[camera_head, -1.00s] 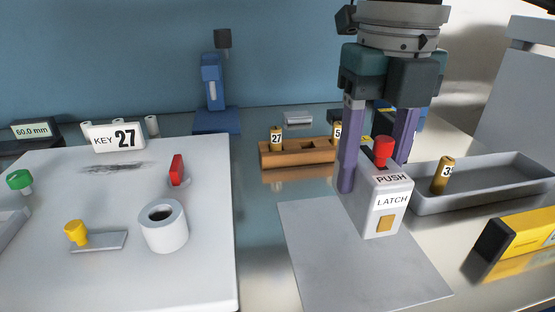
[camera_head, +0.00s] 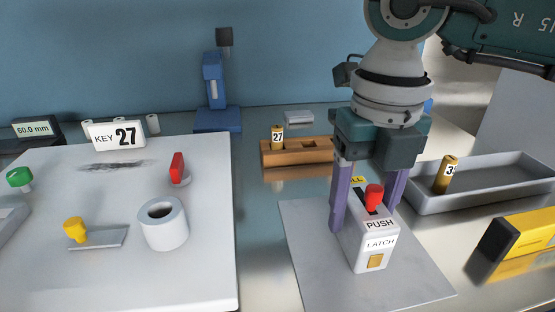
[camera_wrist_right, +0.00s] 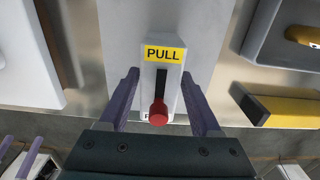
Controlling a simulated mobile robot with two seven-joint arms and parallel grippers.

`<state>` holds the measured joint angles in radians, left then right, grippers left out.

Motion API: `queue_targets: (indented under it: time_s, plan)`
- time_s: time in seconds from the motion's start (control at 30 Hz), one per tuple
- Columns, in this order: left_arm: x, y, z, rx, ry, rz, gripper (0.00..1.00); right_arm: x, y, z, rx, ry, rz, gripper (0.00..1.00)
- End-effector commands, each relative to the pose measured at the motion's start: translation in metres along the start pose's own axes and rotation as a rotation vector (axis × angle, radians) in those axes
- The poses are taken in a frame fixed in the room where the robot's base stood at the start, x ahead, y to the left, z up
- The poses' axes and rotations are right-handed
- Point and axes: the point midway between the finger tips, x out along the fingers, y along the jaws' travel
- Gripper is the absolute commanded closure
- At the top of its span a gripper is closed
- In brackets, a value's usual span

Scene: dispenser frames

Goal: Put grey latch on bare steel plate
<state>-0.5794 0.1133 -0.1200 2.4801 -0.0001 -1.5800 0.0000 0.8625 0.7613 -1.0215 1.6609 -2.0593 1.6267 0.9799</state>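The grey latch (camera_head: 378,257) is a pale upright block with PUSH and LATCH labels, a red knob (camera_head: 374,196) and a small gold square on its front. In the right wrist view its top (camera_wrist_right: 163,75) shows a yellow PULL label and a dark slot.
A white board (camera_head: 120,190) at left carries a white ring (camera_head: 163,232), a red piece and yellow and green knobs. A wooden rack (camera_head: 285,158) stands behind. A grey tray (camera_head: 495,190) and a yellow-black box (camera_head: 520,236) lie to the right. The plate's front is clear.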

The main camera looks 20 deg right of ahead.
Motion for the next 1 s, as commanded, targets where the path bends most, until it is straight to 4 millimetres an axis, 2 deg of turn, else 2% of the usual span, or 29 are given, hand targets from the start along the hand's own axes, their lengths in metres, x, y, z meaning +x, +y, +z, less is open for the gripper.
queue_targets:
  time_s: [0.03, 0.13, 0.37, 0.5, 0.57, 0.9, 1.0]
  plan:
    - [0.0, 0.0, 0.0, 0.0, 0.0, 0.0, 0.0, 0.0, 0.0, 0.0, 0.0, 0.0, 0.0, 0.29]
    - [0.0, 0.0, 0.0, 0.001, 0.0, -0.001, 0.0, 0.0, 0.0, 0.0, 0.0, 0.0, 0.0, 0.18]
    - [-0.001, -0.002, 0.0, 0.007, -0.001, -0.005, 0.0, -0.001, 0.0, 0.0, 0.0, 0.0, 0.0, 0.18]
    - [-0.003, -0.003, 0.0, 0.009, -0.002, -0.007, 0.0, -0.011, 0.0, 0.001, 0.0, -0.002, 0.001, 0.18]
    - [-0.003, -0.003, 0.0, 0.01, -0.002, -0.008, 0.0, -0.021, 0.0, 0.002, -0.001, -0.005, 0.002, 0.18]
    - [-0.003, -0.003, 0.0, 0.01, -0.002, -0.008, 0.0, -0.095, 0.0, 0.001, 0.0, -0.005, 0.002, 0.18]
    - [-0.003, -0.003, 0.0, 0.009, -0.002, -0.007, 0.0, -0.11, 0.0, 0.001, 0.0, -0.003, 0.001, 0.18]
